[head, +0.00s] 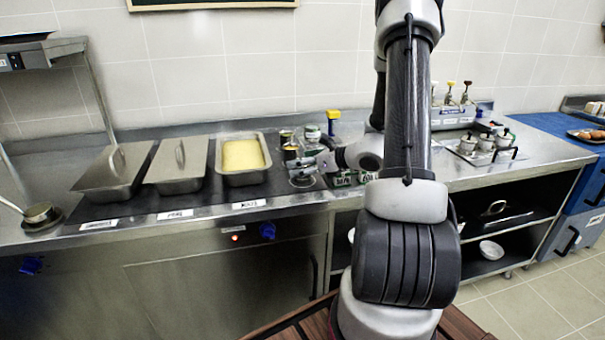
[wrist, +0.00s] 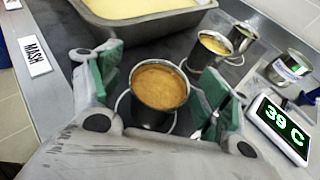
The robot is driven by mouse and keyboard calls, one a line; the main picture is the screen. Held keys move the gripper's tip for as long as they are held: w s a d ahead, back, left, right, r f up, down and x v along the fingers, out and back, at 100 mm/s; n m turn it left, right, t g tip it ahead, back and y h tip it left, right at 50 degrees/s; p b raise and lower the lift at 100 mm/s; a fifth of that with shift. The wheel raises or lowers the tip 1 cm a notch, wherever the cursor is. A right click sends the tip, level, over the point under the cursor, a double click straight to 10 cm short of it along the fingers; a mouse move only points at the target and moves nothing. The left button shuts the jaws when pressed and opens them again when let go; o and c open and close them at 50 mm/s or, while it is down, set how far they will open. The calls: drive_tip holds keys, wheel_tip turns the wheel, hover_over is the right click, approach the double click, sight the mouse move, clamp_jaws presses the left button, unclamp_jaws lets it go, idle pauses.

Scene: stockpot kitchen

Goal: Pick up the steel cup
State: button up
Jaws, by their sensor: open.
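A steel cup (wrist: 146,117) filled with something orange-brown stands upright on the dark counter mat in the wrist view. My gripper (wrist: 160,78) is open, with one green-padded finger on each side of this cup. Gaps show between the pads and the cup wall. In the head view my gripper (head: 304,165) is low over the counter, right of the yellow-filled pan, and it largely hides the cup there.
A pan of yellow mash (wrist: 150,24) stands close to the left finger. A temperature display (wrist: 279,128) reading 39 C and a labelled tin (wrist: 289,67) are at the right. Two lidded pans (head: 178,165) (head: 116,172) stand left; a yellow-capped container (head: 333,121) is behind.

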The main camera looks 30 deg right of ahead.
drive_tip(key=c, duration=1.2)
drive_tip(key=shift+r, duration=0.1)
drive_tip(key=shift+c, duration=0.2)
